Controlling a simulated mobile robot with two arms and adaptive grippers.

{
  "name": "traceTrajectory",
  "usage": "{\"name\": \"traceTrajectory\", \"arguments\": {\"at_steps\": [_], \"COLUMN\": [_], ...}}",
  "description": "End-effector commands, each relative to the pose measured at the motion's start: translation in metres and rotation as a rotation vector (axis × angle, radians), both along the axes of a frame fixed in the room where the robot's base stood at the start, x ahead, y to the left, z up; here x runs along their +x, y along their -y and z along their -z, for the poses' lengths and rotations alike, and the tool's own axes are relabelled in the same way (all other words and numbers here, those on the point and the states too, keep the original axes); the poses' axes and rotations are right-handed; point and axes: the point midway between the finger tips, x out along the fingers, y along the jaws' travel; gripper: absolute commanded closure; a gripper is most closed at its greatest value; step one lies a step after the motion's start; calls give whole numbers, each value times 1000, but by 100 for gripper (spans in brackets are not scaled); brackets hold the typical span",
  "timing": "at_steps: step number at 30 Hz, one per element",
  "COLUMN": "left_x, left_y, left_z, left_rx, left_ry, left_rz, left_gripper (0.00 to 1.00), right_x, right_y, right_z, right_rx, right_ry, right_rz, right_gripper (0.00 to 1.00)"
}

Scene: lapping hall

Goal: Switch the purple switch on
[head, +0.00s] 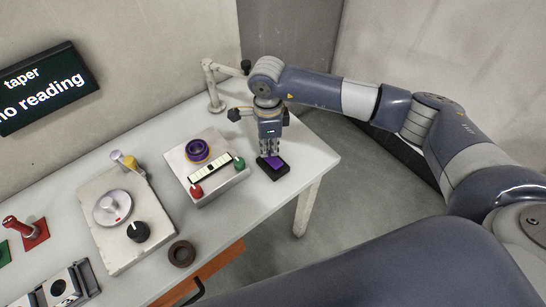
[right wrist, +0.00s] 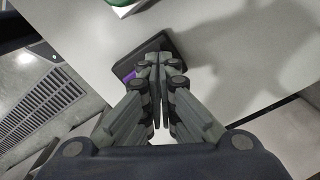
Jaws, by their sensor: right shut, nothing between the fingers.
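The purple switch (head: 273,166) sits in a black base near the right end of the grey table. In the right wrist view, a strip of the purple switch (right wrist: 130,77) shows beside my fingers, and the rest is hidden behind them. My right gripper (head: 268,154) points down over the far side of the switch, shut and empty. It also shows in the right wrist view (right wrist: 158,68), its fingertips at the black base. I cannot tell whether the tips touch the switch. My left gripper is not in view.
Left of the switch stands a white box (head: 207,177) with a purple ring, a red knob and a green knob. Further left are a plate with a silver dial (head: 113,208) and a brown ring (head: 181,253). A bracket (head: 213,88) stands behind. The table's right edge is close.

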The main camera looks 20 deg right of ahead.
Motion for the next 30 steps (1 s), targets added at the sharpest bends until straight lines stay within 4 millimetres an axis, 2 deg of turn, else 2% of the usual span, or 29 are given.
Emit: {"name": "traceTrajectory", "arguments": {"at_steps": [1,19,30], "left_x": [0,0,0], "left_y": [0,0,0], "left_z": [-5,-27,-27], "left_rx": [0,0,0], "left_ry": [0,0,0], "left_rz": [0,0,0], "left_gripper": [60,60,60], "right_x": [0,1,0], "right_y": [0,0,0], "right_z": [-7,-56,-59], "right_rx": [1,-1,0], "right_ry": [2,3,1], "right_rz": [0,0,0], "right_gripper": [100,100,100]}}
